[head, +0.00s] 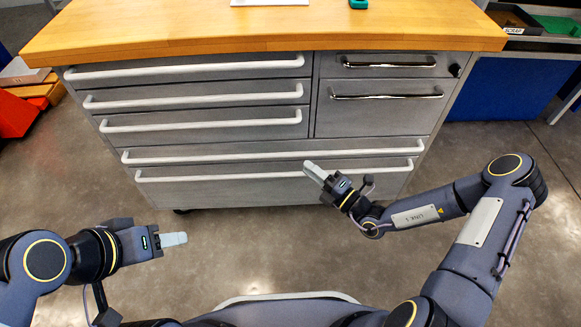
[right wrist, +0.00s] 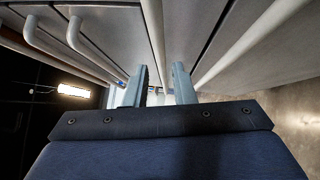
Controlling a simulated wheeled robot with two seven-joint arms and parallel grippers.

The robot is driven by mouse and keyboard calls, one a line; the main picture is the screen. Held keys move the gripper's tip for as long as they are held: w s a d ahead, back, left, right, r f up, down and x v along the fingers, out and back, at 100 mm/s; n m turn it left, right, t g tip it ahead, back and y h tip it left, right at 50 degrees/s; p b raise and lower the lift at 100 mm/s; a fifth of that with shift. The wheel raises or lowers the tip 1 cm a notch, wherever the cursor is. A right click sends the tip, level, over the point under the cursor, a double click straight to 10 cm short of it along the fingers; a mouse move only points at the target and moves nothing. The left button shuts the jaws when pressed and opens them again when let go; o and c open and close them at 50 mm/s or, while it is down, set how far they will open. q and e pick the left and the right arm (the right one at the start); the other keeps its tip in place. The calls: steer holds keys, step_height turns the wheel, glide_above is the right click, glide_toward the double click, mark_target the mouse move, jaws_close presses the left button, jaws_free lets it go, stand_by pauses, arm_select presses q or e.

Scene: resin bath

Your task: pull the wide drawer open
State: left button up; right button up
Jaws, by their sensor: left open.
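The grey cabinet has two wide drawers at its bottom, an upper one with a white bar handle (head: 230,155) and a lower one (head: 260,190) with a similar handle (head: 220,177). Both look shut. My right gripper (head: 308,168) is in front of these handles. In the right wrist view its fingers (right wrist: 161,86) are apart, and a white bar (right wrist: 154,25), seemingly the upper wide handle, runs toward the gap between them. Contact cannot be told. Another bar (right wrist: 255,42) passes right of the fingers. My left gripper (head: 185,239) is open and empty above the floor.
A wooden worktop (head: 200,30) overhangs the drawers. Smaller drawers with white handles (head: 200,120) and chrome handles (head: 385,96) sit above the wide ones. Bare floor (head: 250,245) lies in front. An orange bin (head: 15,115) stands left; a blue unit (head: 500,90) stands right.

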mark_target(291, 153)
steer(key=b+x, duration=0.2)
steer(key=x, duration=0.5)
steer(key=shift+w+a+r, duration=0.1)
steer(key=shift+w+a, duration=0.15)
jaws_close()
